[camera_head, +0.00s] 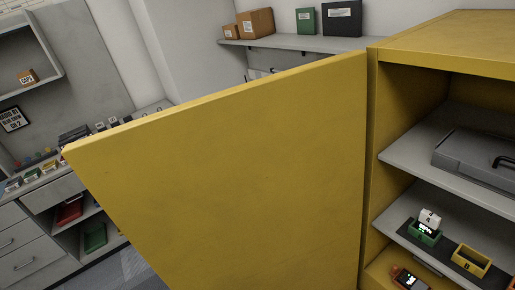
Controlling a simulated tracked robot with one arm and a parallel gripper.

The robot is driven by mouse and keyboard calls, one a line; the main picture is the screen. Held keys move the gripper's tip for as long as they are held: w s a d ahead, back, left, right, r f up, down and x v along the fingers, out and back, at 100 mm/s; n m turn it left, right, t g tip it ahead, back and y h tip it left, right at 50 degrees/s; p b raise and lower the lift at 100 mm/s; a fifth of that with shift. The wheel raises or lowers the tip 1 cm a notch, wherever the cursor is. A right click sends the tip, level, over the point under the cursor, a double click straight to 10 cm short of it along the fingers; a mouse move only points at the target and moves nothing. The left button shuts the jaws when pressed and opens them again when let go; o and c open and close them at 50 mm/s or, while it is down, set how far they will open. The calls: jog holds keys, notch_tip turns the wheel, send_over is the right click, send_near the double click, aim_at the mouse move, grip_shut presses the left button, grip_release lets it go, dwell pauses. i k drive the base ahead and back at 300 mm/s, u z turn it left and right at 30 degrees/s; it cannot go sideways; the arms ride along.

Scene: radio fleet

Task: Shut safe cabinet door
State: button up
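The yellow safe cabinet (440,52) stands at the right of the head view. Its yellow door (230,170) is hinged at the cabinet's left front edge and stands wide open, reaching left across the middle of the picture. The cabinet's inside shows, with grey shelves (405,160). No handle shows on the visible face of the door. The door's lower end is cut off by the picture's bottom edge. My gripper is not in view.
A grey case (478,160) lies on the cabinet's upper shelf. Below it are a green holder (424,233) with a device and a yellow holder (472,262). A grey drawer unit (30,255) stands at left. A wall shelf (300,43) holds boxes. Some floor (130,270) shows left of the door.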

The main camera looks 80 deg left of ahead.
aim_at(259, 185)
jog(key=z, duration=2.25)
jog(key=k, duration=2.8)
jog(key=u, duration=1.7)
